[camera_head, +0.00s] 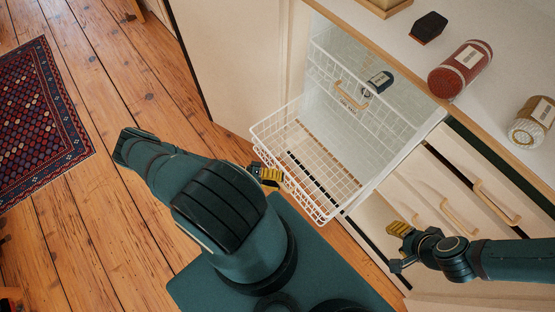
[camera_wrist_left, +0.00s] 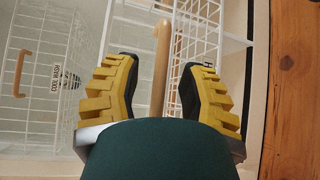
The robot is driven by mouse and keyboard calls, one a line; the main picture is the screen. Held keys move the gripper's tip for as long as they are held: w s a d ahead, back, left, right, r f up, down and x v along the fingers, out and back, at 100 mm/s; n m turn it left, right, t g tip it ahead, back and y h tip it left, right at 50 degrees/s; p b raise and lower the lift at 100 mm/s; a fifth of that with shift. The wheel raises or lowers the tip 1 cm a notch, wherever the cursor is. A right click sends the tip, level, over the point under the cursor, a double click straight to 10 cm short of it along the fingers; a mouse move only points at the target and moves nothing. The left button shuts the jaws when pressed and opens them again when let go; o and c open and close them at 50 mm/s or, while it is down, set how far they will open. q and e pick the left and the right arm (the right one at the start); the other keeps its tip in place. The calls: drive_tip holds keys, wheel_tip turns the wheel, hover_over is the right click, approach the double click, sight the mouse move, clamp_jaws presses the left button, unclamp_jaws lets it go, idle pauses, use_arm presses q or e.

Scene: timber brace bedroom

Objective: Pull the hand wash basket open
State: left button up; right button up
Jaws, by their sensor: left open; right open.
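A white wire basket (camera_head: 303,190) sticks out of the open cabinet, low down. My left gripper (camera_head: 270,175) is at its front face. In the left wrist view, this gripper (camera_wrist_left: 160,92) is open, with the basket's wooden handle (camera_wrist_left: 160,65) between its yellow-padded fingers; contact cannot be told. The basket's label is mostly covered by a finger, with only a last "H" showing. A second wire basket labelled "COOL WASH" (camera_wrist_left: 55,83), with its own wooden handle, sits further in; it also shows in the head view (camera_head: 345,75). My right gripper (camera_head: 405,243) is open and empty near the drawer fronts.
A dark bottle (camera_head: 378,82) is seen at the second basket. Drawers (camera_head: 455,190) stand right of the baskets. Wooden floor (camera_head: 115,225) and a rug (camera_head: 40,110) lie left.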

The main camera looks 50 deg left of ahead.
use_arm(q)
drive_tip(key=shift+a, duration=0.15)
drive_tip(key=v, duration=1.2)
idle(0.3)
